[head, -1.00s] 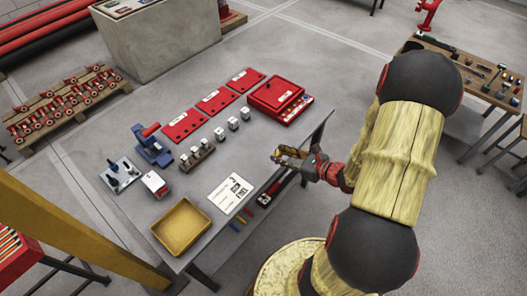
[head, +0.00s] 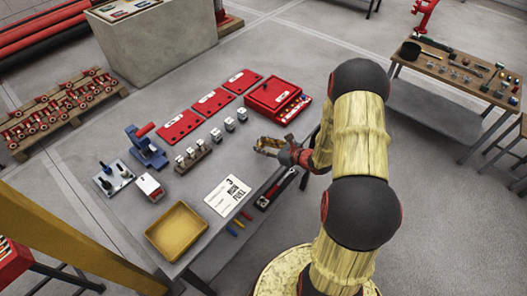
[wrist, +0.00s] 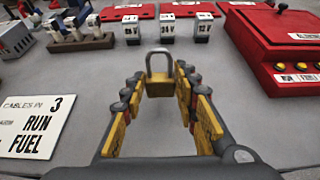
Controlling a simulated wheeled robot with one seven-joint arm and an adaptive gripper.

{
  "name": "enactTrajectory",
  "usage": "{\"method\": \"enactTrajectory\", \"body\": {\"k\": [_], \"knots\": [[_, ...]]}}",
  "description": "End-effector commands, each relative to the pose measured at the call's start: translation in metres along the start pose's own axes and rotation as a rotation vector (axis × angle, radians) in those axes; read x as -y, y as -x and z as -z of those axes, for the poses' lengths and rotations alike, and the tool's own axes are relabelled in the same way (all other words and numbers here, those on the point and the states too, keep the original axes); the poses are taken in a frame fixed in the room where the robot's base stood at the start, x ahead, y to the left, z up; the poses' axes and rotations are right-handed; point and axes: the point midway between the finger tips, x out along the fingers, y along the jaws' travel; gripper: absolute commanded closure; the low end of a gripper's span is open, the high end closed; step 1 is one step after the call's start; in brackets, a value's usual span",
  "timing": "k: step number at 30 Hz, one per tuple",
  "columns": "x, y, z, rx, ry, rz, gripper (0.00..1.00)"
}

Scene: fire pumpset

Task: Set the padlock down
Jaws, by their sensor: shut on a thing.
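My gripper (head: 267,147) is over the right part of the grey table (head: 110,235), by its right edge. In the wrist view its two yellow-padded fingers (wrist: 159,95) are shut on a padlock (wrist: 159,89). The padlock has a brass body and a grey shackle, and sits upright between the fingertips with the shackle pointing away. Its lower body is partly covered by the fingers. The padlock is too small to make out in the head view. I cannot tell how high it is above the table top.
Behind the gripper stand several small white-labelled blocks (wrist: 166,28) and red plates (head: 211,102). A red case (wrist: 285,45) is at the right, and a printed sheet (wrist: 32,125) lies at the left. A yellow tray (head: 176,232) is at the front. Bare table surrounds the gripper.

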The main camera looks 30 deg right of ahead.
Motion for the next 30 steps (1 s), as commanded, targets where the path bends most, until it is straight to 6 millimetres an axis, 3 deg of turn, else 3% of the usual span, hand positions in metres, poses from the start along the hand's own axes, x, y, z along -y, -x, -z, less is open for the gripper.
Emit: {"method": "enactTrajectory", "body": {"k": [1, 5, 17, 18, 26, 30], "knots": [[-0.001, -0.003, 0.011, -0.002, -0.004, -0.001, 0.98], [-0.001, -0.009, 0.026, -0.001, -0.004, 0.0, 0.98], [-0.001, -0.011, 0.03, -0.001, -0.002, 0.0, 0.98], [-0.001, -0.011, 0.029, -0.001, -0.002, 0.0, 0.68], [-0.001, -0.01, 0.029, -0.001, -0.002, 0.0, 0.53], [-0.001, -0.01, 0.029, -0.001, -0.002, 0.0, 0.52]]}}
